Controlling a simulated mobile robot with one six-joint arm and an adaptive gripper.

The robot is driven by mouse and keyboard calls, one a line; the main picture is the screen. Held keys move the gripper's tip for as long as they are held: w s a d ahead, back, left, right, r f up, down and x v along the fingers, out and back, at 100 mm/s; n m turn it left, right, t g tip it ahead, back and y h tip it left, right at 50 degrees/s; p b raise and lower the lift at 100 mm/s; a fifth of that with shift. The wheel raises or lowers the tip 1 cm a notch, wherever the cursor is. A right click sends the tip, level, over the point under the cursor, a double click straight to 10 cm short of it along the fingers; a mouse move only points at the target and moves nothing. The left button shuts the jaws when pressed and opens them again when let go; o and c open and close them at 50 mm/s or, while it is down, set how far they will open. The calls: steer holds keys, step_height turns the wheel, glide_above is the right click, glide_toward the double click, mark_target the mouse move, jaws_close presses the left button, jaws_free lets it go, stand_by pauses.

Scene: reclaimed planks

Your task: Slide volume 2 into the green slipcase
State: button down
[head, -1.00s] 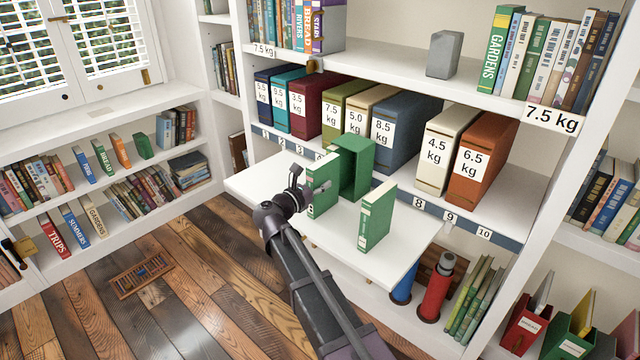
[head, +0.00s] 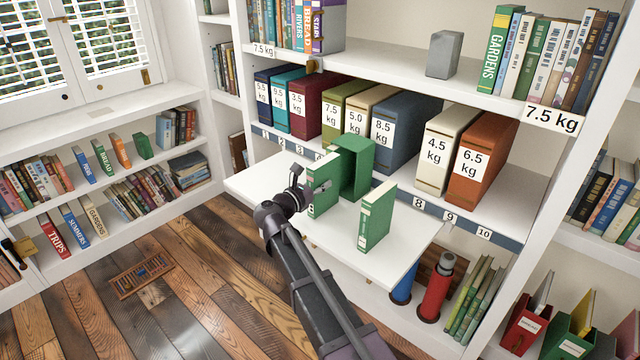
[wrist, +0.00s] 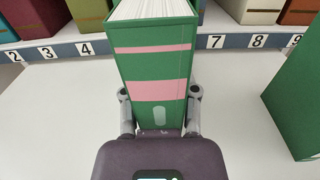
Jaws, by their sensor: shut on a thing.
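My gripper (head: 318,187) is shut on a green book (head: 323,170), which stands upright on or just above the white pull-out shelf. In the wrist view my gripper (wrist: 159,95) has a finger on each side of this book (wrist: 152,60). Its spine has pink bands and its page edges show on top; I cannot read a volume number. The green slipcase (head: 362,160) stands just behind and right of the held book in the head view, partly hidden by it. I cannot tell whether they touch. I cannot make out the slipcase in the wrist view.
Another green book (head: 377,218) stands upright to the right on the pull-out shelf (head: 400,255); it also shows in the wrist view (wrist: 298,95). Weight-labelled box files, such as a blue one (head: 405,120), stand behind. The shelf between the two books is clear.

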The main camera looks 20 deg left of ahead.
mark_target(333, 174)
steer(key=shift+x, duration=2.8)
stand_by(0.4)
steer(key=shift+c, duration=1.5)
jaws_free()
steer(key=v, duration=1.2)
steer(key=c, duration=0.4)
steer(key=shift+r+p, duration=0.35)
steer(key=c, duration=0.7)
steer(key=r+p, duration=0.1)
steer(key=s+r+n+p, duration=0.1)
steer(key=r+p, duration=0.1)
steer(key=r+n+p, duration=0.1)
steer(key=r+p, duration=0.1)
steer(key=shift+s+a, duration=0.2)
steer(key=shift+a, duration=0.1)
